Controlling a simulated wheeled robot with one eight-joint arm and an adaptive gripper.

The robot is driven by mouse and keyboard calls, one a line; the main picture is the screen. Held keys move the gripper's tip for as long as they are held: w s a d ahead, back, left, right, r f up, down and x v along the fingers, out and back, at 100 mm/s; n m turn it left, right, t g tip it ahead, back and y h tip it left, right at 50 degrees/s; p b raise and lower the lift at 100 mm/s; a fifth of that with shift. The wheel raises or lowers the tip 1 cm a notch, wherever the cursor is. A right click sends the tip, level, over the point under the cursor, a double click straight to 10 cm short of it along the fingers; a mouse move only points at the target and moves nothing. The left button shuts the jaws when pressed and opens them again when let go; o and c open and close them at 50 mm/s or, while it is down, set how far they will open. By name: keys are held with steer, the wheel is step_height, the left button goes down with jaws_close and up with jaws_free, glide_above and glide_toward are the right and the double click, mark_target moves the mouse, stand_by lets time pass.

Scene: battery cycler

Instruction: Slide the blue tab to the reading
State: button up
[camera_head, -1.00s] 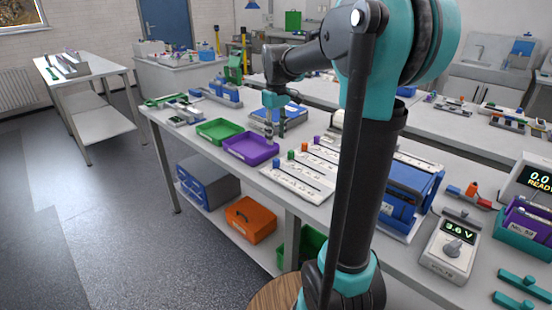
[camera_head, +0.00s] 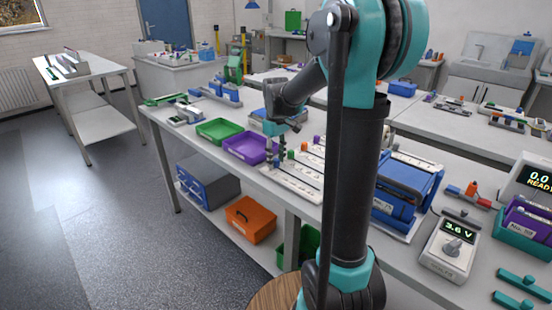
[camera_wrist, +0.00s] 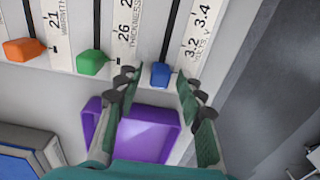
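The blue tab (camera_wrist: 160,75) sits at the near end of its slot, beside the strip marked VOLTS with 3.2 and 3.4, in the wrist view. My gripper (camera_wrist: 159,88) is open, with one finger on each side of the blue tab; I cannot tell whether either touches it. In the head view my gripper (camera_head: 276,160) is low over the near-left end of the white slider board (camera_head: 299,186), and the tab is hard to make out there. The meter (camera_head: 450,245) at the right shows a green reading of 3.6 V.
A green tab (camera_wrist: 91,62) and an orange tab (camera_wrist: 24,49) sit in neighbouring slots. A purple tray (camera_head: 243,147) and a green tray (camera_head: 219,130) lie left of the board. A blue battery unit (camera_head: 408,185) stands to its right.

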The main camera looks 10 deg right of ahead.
mark_target(299, 180)
jaws_close()
steer(key=s+d, duration=0.2)
steer(key=s, duration=0.1)
steer(key=s+d, duration=0.2)
steer(key=s, duration=0.1)
steer(key=s+d, duration=0.2)
steer(key=shift+s+d, duration=0.2)
steer(key=shift+s, duration=0.2)
steer(key=shift+o, duration=0.8)
jaws_free()
steer(key=shift+r, duration=0.1)
step_height(299, 180, up, 12)
